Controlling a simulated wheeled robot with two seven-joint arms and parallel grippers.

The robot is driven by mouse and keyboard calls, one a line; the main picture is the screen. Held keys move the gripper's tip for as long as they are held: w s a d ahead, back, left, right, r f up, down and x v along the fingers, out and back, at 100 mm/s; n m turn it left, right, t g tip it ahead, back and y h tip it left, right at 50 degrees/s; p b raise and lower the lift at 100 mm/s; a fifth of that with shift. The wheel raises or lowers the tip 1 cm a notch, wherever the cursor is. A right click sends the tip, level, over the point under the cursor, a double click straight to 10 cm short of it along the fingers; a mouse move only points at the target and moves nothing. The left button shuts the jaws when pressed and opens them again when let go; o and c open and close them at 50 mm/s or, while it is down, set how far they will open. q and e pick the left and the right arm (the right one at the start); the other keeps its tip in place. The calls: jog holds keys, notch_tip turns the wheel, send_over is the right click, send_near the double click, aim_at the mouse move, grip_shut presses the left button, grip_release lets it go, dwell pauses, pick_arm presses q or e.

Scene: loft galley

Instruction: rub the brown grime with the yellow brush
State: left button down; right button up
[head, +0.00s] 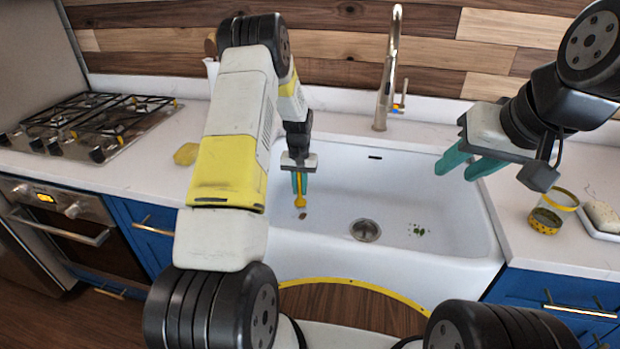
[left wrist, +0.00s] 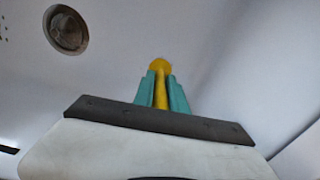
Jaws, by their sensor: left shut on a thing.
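My left gripper (head: 299,182) reaches down into the white sink and is shut on the yellow brush (head: 300,201). In the left wrist view the yellow brush (left wrist: 160,65) sticks out between the teal fingers of the left gripper (left wrist: 161,88). The brown grime (head: 303,216) is a small spot on the sink floor just below the brush head in the head view. I cannot tell whether the brush touches the sink floor. My right gripper (head: 461,168) is open and empty above the right side of the sink.
The white sink (head: 330,235) has a round drain (head: 365,230) and green specks (head: 418,230) right of it. A faucet (head: 388,75) stands behind. A yellow object (head: 186,154) lies left, near the stove (head: 90,125).

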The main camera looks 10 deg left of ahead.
pick_arm(q)
jog(key=shift+r, duration=1.05)
jog(key=shift+d, duration=0.1)
